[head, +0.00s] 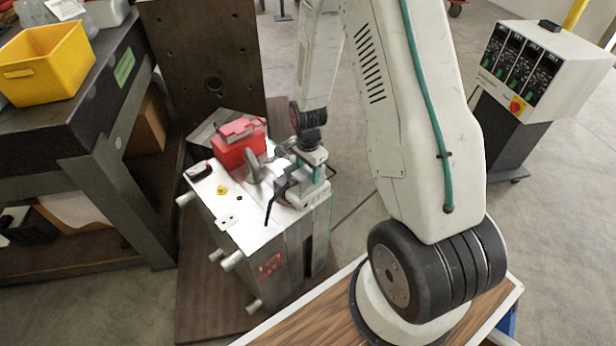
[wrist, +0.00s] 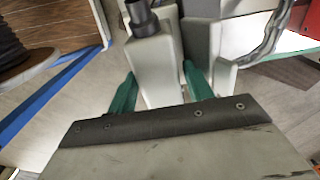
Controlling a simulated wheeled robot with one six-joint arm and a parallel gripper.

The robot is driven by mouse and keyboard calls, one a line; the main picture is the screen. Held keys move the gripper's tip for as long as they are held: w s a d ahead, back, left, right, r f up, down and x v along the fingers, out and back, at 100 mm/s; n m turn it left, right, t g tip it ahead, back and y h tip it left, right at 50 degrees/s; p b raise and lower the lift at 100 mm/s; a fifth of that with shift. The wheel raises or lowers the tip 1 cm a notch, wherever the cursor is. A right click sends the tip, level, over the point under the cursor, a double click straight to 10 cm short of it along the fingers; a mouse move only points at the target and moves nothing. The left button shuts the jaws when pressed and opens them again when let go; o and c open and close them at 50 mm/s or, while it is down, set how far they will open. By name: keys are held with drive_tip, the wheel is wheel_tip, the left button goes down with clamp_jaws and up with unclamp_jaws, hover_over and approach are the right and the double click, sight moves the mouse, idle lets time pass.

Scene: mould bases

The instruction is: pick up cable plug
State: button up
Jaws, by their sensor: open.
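A pale grey block with a dark round stub, which I take for the cable plug (wrist: 155,72), shows in the wrist view between the two green fingers of my gripper (wrist: 158,92). The fingers stand either side of it; whether they touch it is unclear. In the head view my gripper (head: 305,186) points down over the right part of the mould base top (head: 240,228). Grey parts crowd around the fingers there, so the plug is hard to separate. A grey cable (head: 253,166) arches just left of the gripper; it also shows in the wrist view (wrist: 268,38). My gripper is open.
A red box (head: 238,152) stands behind the cable on the mould base. A small black item (head: 199,171) and a yellow piece (head: 221,190) lie to the left. A dark upright plate (head: 205,50) rises behind. A workbench with a yellow bin (head: 45,65) is left; a control cabinet (head: 540,75) is right.

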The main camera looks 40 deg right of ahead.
clamp_jaws()
drive_tip(key=shift+r, duration=0.15)
